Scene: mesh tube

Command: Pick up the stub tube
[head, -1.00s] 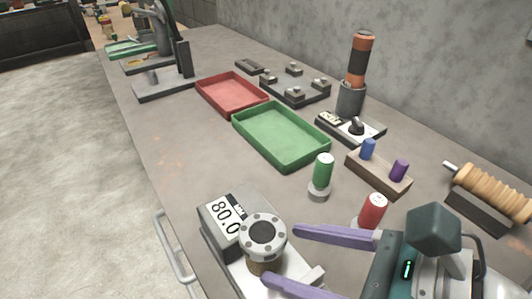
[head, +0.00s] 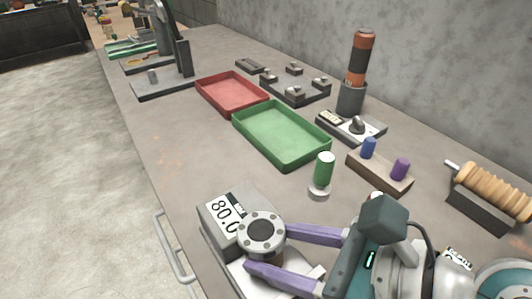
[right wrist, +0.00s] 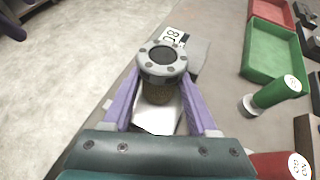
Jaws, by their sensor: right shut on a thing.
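The stub tube (head: 261,231) is a short brown mesh cylinder with a grey bolted flange on top. It stands upright at the scale (head: 222,212), whose display reads 80.0. My right gripper (head: 267,251) reaches in from the right, its purple fingers shut on the tube below the flange. The right wrist view shows the tube (right wrist: 162,58) between both fingers (right wrist: 161,100). I cannot tell whether its base still touches the scale. A purple part at that view's upper left edge looks like my left gripper (right wrist: 12,26); its jaw state is hidden.
A green-labelled cylinder (head: 323,170) stands behind the scale. A red-labelled cylinder (right wrist: 282,165) is close beside my right gripper. Green (head: 290,160) and red (head: 238,108) trays lie farther back. A block with blue and purple pegs (head: 378,173) is at right. The bench between trays and left edge is clear.

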